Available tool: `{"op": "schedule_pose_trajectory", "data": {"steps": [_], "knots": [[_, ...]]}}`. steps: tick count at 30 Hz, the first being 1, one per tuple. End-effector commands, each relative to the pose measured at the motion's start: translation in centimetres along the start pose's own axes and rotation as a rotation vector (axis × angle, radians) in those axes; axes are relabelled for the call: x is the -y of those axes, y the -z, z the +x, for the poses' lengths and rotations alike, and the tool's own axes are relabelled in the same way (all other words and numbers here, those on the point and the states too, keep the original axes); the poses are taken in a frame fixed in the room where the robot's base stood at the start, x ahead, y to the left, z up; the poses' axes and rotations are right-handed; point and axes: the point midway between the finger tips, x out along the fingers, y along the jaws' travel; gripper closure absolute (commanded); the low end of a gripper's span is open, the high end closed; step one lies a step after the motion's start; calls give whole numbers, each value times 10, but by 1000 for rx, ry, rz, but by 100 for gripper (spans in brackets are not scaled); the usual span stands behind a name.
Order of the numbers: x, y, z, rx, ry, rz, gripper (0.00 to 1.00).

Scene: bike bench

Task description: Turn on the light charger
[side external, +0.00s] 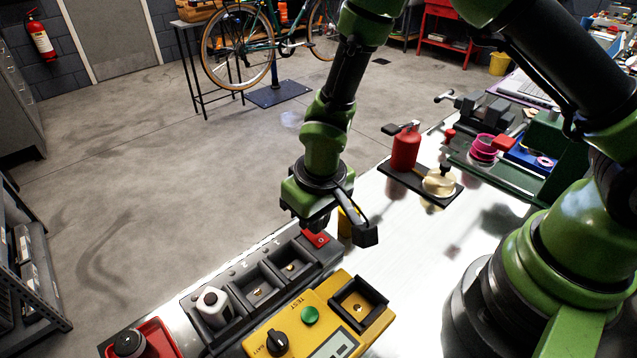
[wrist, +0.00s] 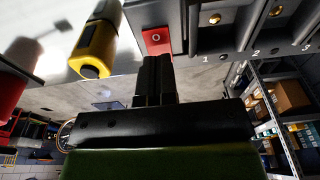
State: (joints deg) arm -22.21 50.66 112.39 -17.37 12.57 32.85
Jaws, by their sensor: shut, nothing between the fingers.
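The light charger (side external: 250,285) is a long dark grey block with a row of square bays on the bench edge. A white block with a dark spot (side external: 213,306) sits in one bay; the bays nearer my gripper look empty, with brass contacts. A red switch (side external: 316,239) is at the charger's far end. In the wrist view the red switch (wrist: 157,41) shows a white "O" beside the bay marked 1. My gripper (side external: 317,226) is shut and empty, close above the switch. Its fingertips (wrist: 153,62) overlap the switch's lower edge in the wrist view; I cannot tell whether they touch.
A yellow tester (side external: 310,320) with a dial and green button lies alongside the charger. A red bottle (side external: 405,150) stands on a dark tray farther back. A red bin (side external: 160,338) is at the near end.

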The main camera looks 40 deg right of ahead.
Motion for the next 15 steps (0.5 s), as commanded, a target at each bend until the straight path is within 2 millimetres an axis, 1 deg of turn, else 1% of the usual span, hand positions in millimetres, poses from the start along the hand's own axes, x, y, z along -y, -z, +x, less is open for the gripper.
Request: {"op": "schedule_pose_trajectory", "data": {"steps": [9, 15], "knots": [[0, 0, -68, -5, 3, 1, 100], [0, 0, -105, -3, 3, 0, 100]]}}
